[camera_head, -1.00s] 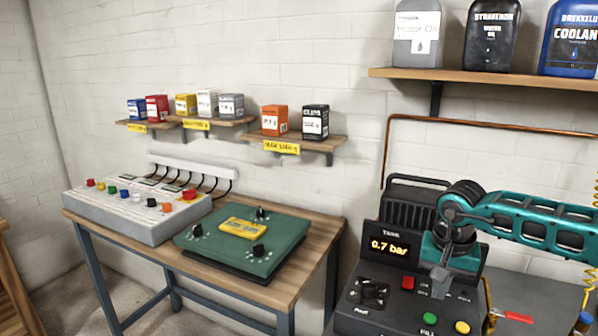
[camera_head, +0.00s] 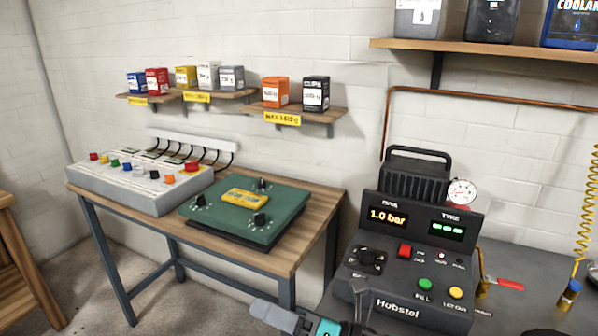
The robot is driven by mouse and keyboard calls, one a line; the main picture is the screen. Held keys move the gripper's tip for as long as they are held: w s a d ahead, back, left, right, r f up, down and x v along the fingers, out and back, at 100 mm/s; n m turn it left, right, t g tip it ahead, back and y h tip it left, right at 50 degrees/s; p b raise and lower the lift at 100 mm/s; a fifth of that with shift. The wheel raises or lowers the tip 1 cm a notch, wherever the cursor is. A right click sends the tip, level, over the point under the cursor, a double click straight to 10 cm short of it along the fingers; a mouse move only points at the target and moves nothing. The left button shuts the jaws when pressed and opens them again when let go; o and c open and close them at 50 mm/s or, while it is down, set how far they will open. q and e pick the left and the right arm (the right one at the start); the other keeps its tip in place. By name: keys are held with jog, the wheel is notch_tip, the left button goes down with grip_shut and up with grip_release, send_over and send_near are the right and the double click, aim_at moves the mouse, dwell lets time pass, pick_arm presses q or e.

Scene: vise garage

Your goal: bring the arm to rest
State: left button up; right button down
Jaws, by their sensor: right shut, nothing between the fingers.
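My right gripper (camera_head: 358,300) is at the bottom of the head view, low in front of the tyre inflator (camera_head: 400,285). Its dark fingers are shut with nothing between them. They overlap the lower left of the inflator's front in the picture; I cannot tell whether they touch it. Part of my teal and grey arm shows at the bottom edge. The left gripper is not in view.
The inflator's display (camera_head: 388,216) reads 1.0 bar, and green lights show under TYRE. A round gauge (camera_head: 462,192) stands behind it. A yellow coiled hose (camera_head: 588,205) hangs at right. A wooden table (camera_head: 305,235) with a green panel (camera_head: 245,215) stands left.

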jog(key=d+f+m+t+h, duration=0.4)
jog(key=d+f+m+h, duration=0.15)
jog(key=m, duration=0.65)
jog(key=d+f+m+t+h, duration=0.4)
jog(key=d+m+t+h, duration=0.15)
jog(key=m, duration=0.65)
jog(key=s+d+f+m+g+h, duration=0.5)
jog(key=s+d+f+m, duration=0.6)
jog(key=f+m, duration=0.1)
jog(key=shift+s+f+m+g, duration=0.35)
jog(key=shift+s+m, duration=0.05)
jog(key=shift+m, duration=0.2)
